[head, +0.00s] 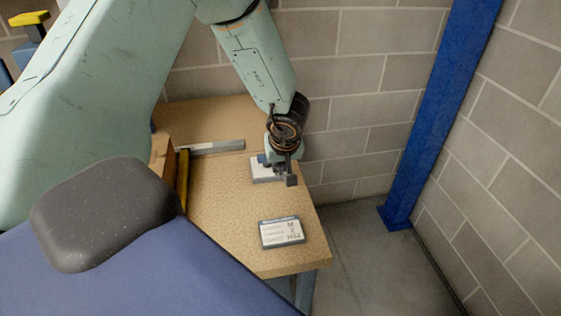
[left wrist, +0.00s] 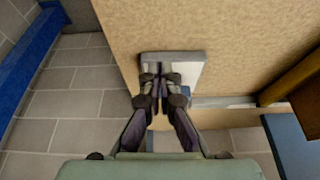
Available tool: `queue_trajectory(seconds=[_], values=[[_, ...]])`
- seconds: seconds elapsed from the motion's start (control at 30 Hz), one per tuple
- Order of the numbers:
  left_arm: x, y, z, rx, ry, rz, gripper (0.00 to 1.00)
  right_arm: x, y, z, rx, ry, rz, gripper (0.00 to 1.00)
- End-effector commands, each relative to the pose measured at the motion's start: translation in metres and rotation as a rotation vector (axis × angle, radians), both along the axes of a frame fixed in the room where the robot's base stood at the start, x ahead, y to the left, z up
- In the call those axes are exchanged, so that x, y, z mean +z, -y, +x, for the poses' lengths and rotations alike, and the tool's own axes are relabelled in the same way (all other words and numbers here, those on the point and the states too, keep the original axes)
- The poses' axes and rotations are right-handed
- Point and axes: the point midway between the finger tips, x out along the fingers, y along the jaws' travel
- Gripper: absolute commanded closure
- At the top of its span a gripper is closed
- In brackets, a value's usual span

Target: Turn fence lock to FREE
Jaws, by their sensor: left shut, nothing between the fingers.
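A low grey box with a pale top (head: 262,172) sits on the wooden table, partly hidden by my left gripper (head: 285,172). My right gripper is not in view.
The wooden table (head: 225,215) also bears a small lettered plate (head: 282,232) near its front and a grey bar (head: 215,147) further back. A yellow strip (head: 183,180) runs along its left. A block wall stands behind, and a blue post (head: 425,120) at right. The floor right of the table is clear.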

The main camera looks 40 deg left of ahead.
Motion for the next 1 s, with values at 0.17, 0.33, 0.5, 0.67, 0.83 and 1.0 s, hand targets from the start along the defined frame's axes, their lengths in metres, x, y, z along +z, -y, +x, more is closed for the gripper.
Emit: queue_trajectory(seconds=[0.17,0.33,0.5,0.67,0.83,1.0], values=[[-0.008,-0.019,0.015,0.006,0.003,-0.001,1.0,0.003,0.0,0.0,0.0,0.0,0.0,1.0],[-0.008,-0.032,0.026,0.004,0.001,-0.001,1.0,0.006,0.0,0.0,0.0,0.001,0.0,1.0],[-0.008,-0.036,0.03,0.002,0.001,0.0,1.0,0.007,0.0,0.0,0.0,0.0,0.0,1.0],[-0.008,-0.036,0.03,0.002,0.001,0.0,1.0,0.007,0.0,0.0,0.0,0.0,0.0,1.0],[-0.008,-0.036,0.03,0.003,0.0,0.0,1.0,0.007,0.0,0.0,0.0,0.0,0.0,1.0],[-0.007,-0.036,0.03,0.025,-0.002,0.001,1.0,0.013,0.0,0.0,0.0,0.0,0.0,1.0]])
